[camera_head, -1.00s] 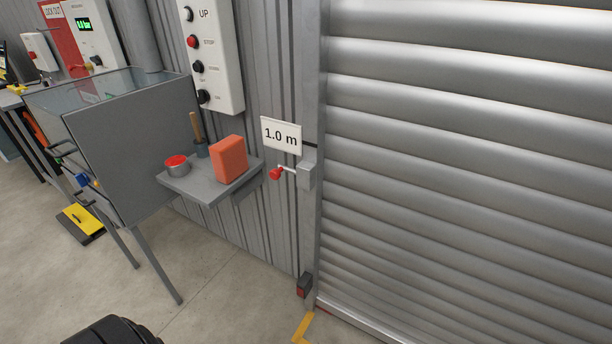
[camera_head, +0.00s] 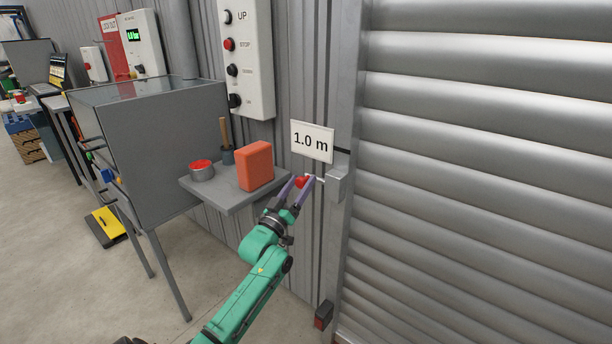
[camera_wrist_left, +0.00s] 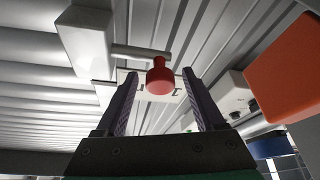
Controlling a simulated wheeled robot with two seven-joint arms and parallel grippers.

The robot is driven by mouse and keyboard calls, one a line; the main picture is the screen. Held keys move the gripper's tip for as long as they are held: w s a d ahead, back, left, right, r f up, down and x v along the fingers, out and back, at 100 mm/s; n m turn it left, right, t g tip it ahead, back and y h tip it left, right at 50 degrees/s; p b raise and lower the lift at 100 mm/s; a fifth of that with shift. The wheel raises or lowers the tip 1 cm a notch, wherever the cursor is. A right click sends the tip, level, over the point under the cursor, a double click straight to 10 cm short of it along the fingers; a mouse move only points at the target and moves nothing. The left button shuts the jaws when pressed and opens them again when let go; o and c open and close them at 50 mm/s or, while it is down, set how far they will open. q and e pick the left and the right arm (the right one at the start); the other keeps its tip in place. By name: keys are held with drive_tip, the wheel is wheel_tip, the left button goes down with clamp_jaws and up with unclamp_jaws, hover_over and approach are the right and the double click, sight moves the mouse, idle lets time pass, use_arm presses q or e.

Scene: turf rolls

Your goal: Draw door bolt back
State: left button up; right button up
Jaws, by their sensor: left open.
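The door bolt has a red knob (camera_head: 301,182) on a thin metal rod that runs into a grey housing (camera_head: 338,183) on the door frame, below the "1.0 m" sign (camera_head: 312,141). My left gripper (camera_head: 293,186) is open at the knob, with its two purple-grey fingers on either side of it in the head view. In the left wrist view the red knob (camera_wrist_left: 160,76) shows between the open fingers (camera_wrist_left: 160,88), near their tips, with the rod reaching left to the housing (camera_wrist_left: 88,42). I cannot tell whether a finger touches it. My right gripper is not in view.
A grey cabinet (camera_head: 165,150) stands further left. The ribbed shutter door (camera_head: 480,180) fills the right.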

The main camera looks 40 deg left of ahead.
sight(306, 176)
use_arm(q)
drive_tip(key=x, duration=0.3)
drive_tip(key=shift+w+r, duration=0.1)
drive_tip(key=shift+w, duration=0.2)
drive_tip(key=shift+a, duration=0.1)
clamp_jaws()
drive_tip(key=shift+f, duration=0.25)
idle(0.7)
